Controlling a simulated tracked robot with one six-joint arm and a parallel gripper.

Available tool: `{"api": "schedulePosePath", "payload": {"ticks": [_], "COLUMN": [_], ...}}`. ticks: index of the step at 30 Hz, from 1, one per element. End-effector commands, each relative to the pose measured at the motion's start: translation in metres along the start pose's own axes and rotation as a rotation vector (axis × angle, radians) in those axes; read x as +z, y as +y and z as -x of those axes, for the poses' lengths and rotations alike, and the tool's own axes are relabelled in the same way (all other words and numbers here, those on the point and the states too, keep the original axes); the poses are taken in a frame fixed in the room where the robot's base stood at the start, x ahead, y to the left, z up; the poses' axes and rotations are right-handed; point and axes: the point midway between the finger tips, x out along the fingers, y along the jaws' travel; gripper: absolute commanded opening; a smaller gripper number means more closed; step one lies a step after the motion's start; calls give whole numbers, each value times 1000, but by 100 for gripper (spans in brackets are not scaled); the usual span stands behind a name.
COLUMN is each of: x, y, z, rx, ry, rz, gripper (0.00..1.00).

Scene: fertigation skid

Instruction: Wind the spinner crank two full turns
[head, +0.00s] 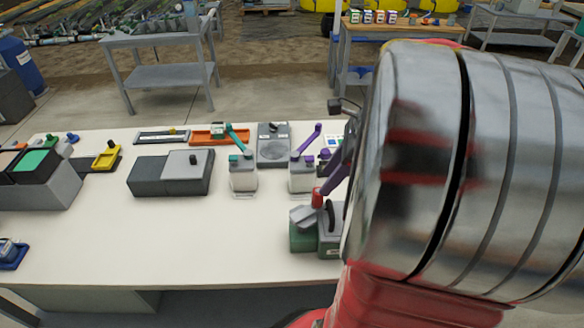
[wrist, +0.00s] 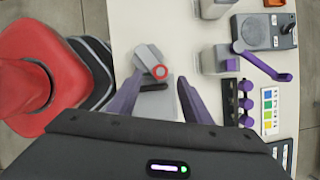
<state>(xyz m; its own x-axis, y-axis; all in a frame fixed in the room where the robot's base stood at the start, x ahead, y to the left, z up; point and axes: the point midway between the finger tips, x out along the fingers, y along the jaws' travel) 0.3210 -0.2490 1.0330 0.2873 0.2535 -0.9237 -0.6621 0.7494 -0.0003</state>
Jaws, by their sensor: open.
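The spinner crank shows in the head view as a grey crank piece (head: 303,215) on a green and grey base (head: 303,238), near the table's front edge. Its upright red handle (head: 317,198) rises beside the grey piece. I cannot tell whether a finger touches the handle. My arm hides part of the base's right side in the head view.
White units with a teal lever (head: 237,138) and a purple lever (head: 306,142) stand behind the crank. A grey plate with a disc (head: 273,145) lies farther back. A lidded grey box (head: 172,172) stands left. The table's front left is mostly clear.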

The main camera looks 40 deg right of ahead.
Motion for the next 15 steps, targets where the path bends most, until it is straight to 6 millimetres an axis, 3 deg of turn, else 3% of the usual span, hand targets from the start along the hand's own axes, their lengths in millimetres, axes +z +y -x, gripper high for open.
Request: {"api": "schedulePosePath", "payload": {"ticks": [15], "x": [0], "y": [1], "z": [-68], "rx": [3], "ry": [0], "rz": [1], "gripper": [45]}}
